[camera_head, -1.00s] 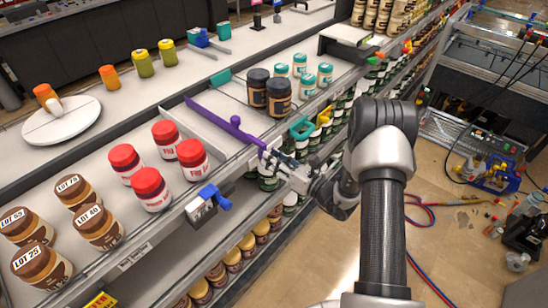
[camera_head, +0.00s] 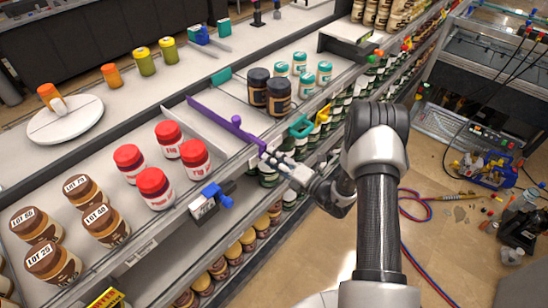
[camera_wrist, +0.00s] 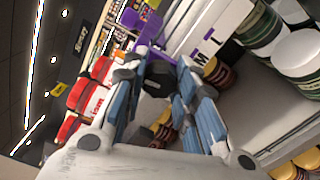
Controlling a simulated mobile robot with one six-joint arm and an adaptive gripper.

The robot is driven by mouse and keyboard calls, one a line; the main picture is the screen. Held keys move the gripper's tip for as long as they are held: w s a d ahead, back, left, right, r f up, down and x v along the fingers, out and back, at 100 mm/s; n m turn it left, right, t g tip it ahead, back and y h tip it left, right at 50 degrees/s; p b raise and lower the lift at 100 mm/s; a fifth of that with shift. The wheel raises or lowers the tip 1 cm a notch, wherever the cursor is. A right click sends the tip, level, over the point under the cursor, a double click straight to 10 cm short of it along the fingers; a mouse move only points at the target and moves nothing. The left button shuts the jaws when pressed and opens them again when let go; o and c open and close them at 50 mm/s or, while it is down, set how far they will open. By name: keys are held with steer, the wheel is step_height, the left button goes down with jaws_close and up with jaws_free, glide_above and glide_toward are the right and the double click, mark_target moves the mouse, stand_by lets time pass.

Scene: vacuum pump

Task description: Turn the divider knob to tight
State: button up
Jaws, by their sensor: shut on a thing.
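The purple divider (camera_head: 222,121) runs across the shelf between the red-lidded jars and the dark-lidded jars, with its front end at the shelf edge. My gripper (camera_head: 272,158) is at that front end. In the wrist view, a dark knob (camera_wrist: 158,77) sits between my blue-padded fingers (camera_wrist: 155,84), in front of purple parts of the divider (camera_wrist: 150,52). My gripper is shut on this knob. White labels (camera_wrist: 209,44) with letters, including M and L, show to the right of the knob. The knob's pointer is not readable, and in the head view my fingers hide the knob.
Red-lidded jars (camera_head: 156,188) stand left of the divider and dark-lidded jars (camera_head: 278,97) right of it. Jars fill the lower shelf. The floor at right holds tools and hoses.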

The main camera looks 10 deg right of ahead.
steer(key=shift+m, duration=0.5)
steer(key=o, duration=1.1)
steer(key=shift+d, duration=0.1)
steer(key=v, duration=1.2)
